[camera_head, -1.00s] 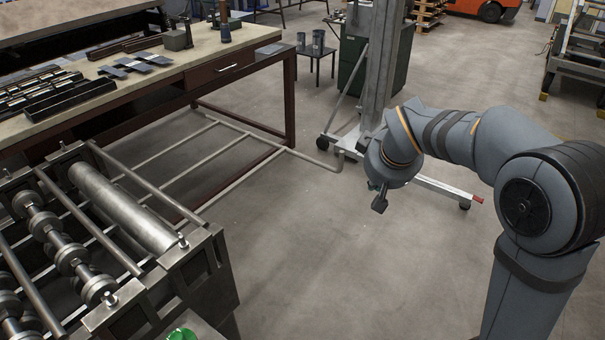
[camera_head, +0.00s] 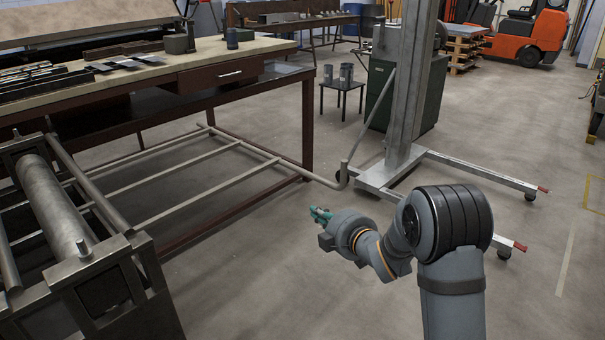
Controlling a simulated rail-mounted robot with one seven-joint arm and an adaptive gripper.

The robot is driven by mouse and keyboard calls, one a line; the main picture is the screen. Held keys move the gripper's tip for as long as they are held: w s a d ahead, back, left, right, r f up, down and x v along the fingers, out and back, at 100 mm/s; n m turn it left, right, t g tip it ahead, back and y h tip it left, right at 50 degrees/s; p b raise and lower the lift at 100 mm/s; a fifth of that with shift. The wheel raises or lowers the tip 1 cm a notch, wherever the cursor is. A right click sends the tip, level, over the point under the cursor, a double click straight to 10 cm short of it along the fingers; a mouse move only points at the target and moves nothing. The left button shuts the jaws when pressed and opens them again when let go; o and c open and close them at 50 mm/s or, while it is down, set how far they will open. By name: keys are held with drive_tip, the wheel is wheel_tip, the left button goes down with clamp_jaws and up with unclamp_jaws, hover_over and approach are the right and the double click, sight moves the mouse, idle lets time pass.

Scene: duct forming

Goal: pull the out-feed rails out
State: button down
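The out-feed rails (camera_head: 176,187) are a grey ladder-like frame of bars. They reach from the roll machine (camera_head: 110,270) at the lower left, low over the floor beside the workbench. At their outer right end is a bent bar with a short upright grip (camera_head: 344,174), close to the base of the grey mast. My gripper (camera_head: 319,213), with small teal fingers, is in front of that end in the picture, a little below and left of the upright grip. It appears apart from the rails and holds nothing that I can see. Its finger opening is too small to tell.
A workbench (camera_head: 272,47) with a drawer stands behind the rails. A wheeled mast stand (camera_head: 397,170) spreads its legs over the floor behind my arm. A small stool (camera_head: 342,86) with cans and a green cabinet (camera_head: 425,95) stand farther back. The floor at front centre is clear.

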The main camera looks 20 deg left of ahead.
drive_tip(key=s+a+r+n+y, duration=0.3)
drive_tip(key=a+r+n, duration=0.15)
drive_tip(key=r, duration=0.25)
drive_tip(key=w+a+f+p, duration=0.1)
drive_tip(key=w+a+p, duration=0.2)
drive_tip(key=w, duration=0.7)
drive_tip(key=shift+w+a+f+n, duration=0.3)
drive_tip(key=shift+a+n, duration=0.05)
drive_tip(key=shift+a, duration=0.5)
